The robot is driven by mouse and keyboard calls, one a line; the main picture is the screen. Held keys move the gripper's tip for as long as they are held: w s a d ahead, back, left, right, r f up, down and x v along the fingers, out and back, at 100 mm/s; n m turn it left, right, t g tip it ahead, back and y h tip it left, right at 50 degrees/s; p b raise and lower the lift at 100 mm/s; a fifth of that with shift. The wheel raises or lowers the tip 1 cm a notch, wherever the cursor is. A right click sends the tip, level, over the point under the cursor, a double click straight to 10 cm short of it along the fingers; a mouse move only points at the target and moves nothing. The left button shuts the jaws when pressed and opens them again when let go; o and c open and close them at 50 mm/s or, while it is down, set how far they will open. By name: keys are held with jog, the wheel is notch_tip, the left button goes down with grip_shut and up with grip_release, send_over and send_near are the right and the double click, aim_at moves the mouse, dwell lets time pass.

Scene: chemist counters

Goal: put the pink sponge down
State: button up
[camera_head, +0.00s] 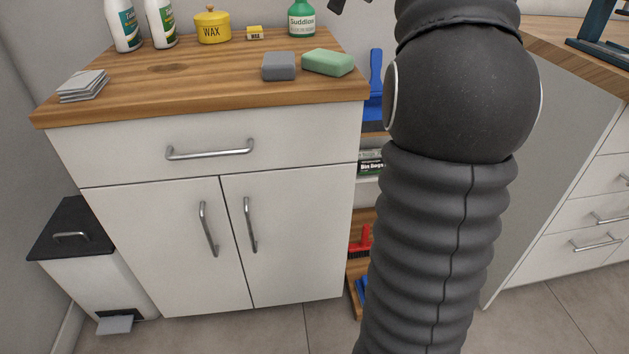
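No pink sponge shows in this view. My arm fills the right middle and runs up out of the top edge. A small dark piece at the top edge, left of the arm, looks like the tip of my gripper (347,5). The rest of the gripper is cut off, so I cannot see whether it is open or what it holds. A green sponge-like block (328,62) and a grey block (279,67) lie side by side on the wooden counter top (200,88).
A bin (95,270) stands at left.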

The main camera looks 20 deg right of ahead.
jog(key=s+a+f+m+h, duration=0.1)
jog(key=s+a+f+m, duration=0.3)
jog(key=s+a+f, duration=1.3)
jog(key=s+f, duration=0.2)
jog(key=f, duration=0.4)
jog(key=s+a+f+m+t, duration=0.1)
jog(key=s+f, duration=0.2)
jog(key=f, duration=0.4)
jog(key=shift+s+a+f+m, duration=0.15)
jog(key=shift+s+a+m, duration=0.05)
jog(key=shift+s+m, duration=0.1)
jog(key=shift+o, duration=0.2)
